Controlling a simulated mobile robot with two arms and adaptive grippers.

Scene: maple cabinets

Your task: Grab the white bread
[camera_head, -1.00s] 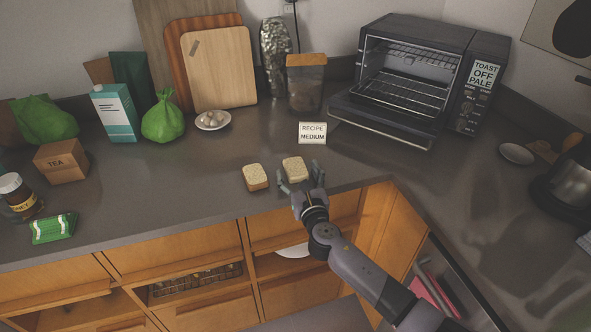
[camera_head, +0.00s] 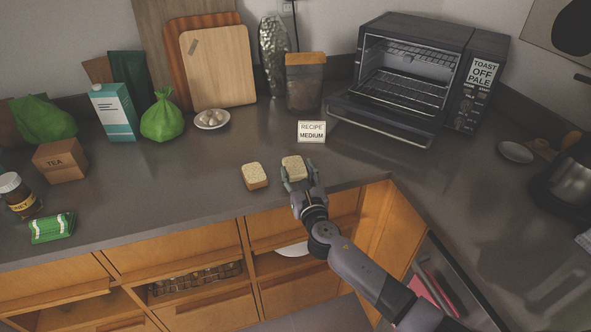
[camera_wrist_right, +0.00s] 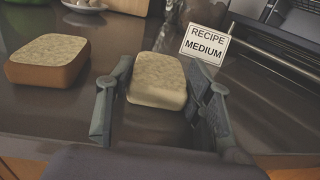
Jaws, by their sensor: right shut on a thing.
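Two bread slices lie on the dark countertop. The paler, white bread (camera_head: 293,168) is on the right, and in the right wrist view it (camera_wrist_right: 158,80) has cream-coloured sides. The other slice (camera_head: 255,176) lies to its left and has browner sides in the right wrist view (camera_wrist_right: 47,61). My right gripper (camera_head: 299,176) is shut on the white bread, one finger on each side of it. In the right wrist view the fingers (camera_wrist_right: 162,95) flank its near part. The bread looks still on the counter. My left gripper does not show.
A "RECIPE MEDIUM" card (camera_head: 312,132) stands behind the bread. An open toaster oven (camera_head: 405,85) is at the back right, its door lowered. A bowl (camera_head: 212,119) and a green bag (camera_head: 162,117) stand at the back left. The counter's front edge is close to the bread.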

